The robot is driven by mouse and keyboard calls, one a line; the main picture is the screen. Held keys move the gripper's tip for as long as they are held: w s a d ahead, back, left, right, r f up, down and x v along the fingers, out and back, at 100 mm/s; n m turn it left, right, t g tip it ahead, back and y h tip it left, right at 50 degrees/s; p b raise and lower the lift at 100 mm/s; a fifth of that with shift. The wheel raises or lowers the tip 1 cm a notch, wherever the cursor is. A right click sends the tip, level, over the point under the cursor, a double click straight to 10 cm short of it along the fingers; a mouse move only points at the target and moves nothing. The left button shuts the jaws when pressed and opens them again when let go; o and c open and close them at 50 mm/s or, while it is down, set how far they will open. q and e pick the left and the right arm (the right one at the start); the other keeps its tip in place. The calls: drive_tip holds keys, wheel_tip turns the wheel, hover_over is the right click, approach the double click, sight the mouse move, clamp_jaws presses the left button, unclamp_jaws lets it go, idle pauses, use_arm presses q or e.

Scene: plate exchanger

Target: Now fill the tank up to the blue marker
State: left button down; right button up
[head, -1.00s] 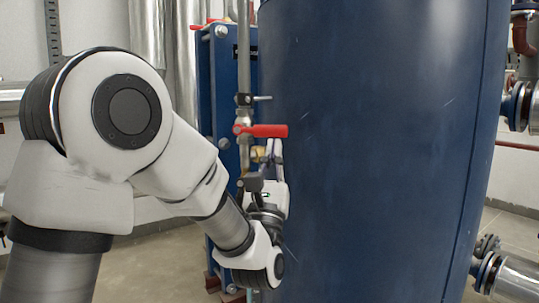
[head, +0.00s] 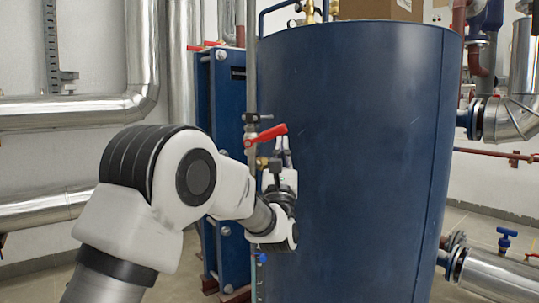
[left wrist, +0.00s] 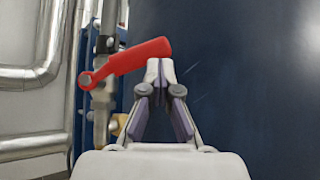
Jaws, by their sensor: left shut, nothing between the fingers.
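The big blue tank (head: 360,170) stands upright in the middle of the head view. A red valve lever (head: 265,136) sits on the thin vertical pipe at its left side, its free end tilted up to the right. The lever (left wrist: 135,57) also shows in the left wrist view. My left gripper (head: 283,140) is shut and empty, its tips just below the lever's free end; in the left wrist view the tips (left wrist: 161,65) seem to meet its underside, though contact is unclear. A small blue piece (head: 262,257), perhaps the marker, sits low on a slim tube (head: 261,285), partly hidden. My right gripper is out of view.
A blue plate exchanger (head: 228,130) stands behind and left of the tank. Silver pipes (head: 80,108) run along the left wall. A flanged pipe (head: 490,270) leaves the tank at lower right. A cardboard box (head: 380,8) shows above the tank.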

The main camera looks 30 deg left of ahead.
use_arm(q)
drive_tip(key=shift+w+r, duration=0.1)
drive_tip(key=shift+r, duration=0.8)
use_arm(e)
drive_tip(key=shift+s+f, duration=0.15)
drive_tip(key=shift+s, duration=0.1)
